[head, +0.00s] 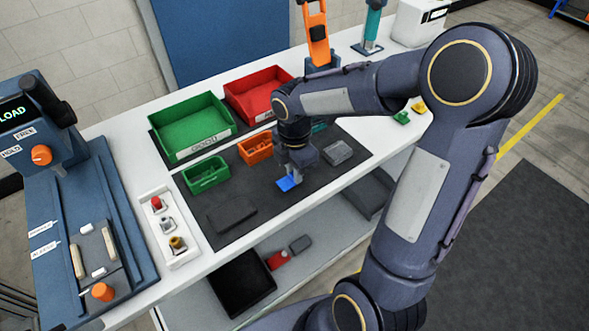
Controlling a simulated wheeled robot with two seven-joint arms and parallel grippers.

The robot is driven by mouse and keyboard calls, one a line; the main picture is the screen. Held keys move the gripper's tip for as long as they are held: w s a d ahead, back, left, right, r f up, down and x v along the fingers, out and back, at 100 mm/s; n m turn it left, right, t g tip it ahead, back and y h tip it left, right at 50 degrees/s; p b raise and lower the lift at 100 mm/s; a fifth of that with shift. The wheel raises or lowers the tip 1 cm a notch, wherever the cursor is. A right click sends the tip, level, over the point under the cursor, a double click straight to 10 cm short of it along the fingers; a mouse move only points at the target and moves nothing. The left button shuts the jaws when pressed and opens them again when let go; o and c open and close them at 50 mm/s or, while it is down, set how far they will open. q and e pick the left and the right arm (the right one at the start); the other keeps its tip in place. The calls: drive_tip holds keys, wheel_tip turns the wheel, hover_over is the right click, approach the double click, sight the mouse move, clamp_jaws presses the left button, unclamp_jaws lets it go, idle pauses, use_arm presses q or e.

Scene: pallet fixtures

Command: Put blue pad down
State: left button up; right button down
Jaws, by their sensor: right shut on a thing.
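The blue pad (288,183) is a small bright blue piece over the dark mat (263,205) on the white bench. My right gripper (293,172) points down and is shut on the blue pad, near the middle front of the mat. I cannot tell whether the pad touches the mat or hangs just above it. The fingertips are small and partly hidden by the wrist. My left gripper is not in view.
A dark flat block (232,214) lies left of the pad and a grey block (337,151) lies right. Green (206,173) and orange (256,148) small bins stand behind. Larger green (191,127) and red (258,92) bins are farther back. Bare mat surrounds the pad.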

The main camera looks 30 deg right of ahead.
drive_tip(key=shift+f, duration=0.2)
drive_tip(key=c, duration=1.4)
unclamp_jaws()
drive_tip(key=shift+o, duration=0.2)
wheel_tip(320, 180, up, 11)
drive_tip(key=s+a+m+t+y, duration=0.2)
drive_tip(key=s+m, duration=0.6)
drive_tip(key=m, duration=0.2)
drive_tip(key=s+a+f+m+t+y, duration=0.1)
drive_tip(key=s+a+m+t, duration=0.2)
drive_tip(key=s+m, duration=0.5)
drive_tip(key=shift+s+a+f+m+t+y, duration=0.2)
drive_tip(key=shift+s+a+m+t+y, duration=0.15)
drive_tip(key=shift+m, duration=0.95)
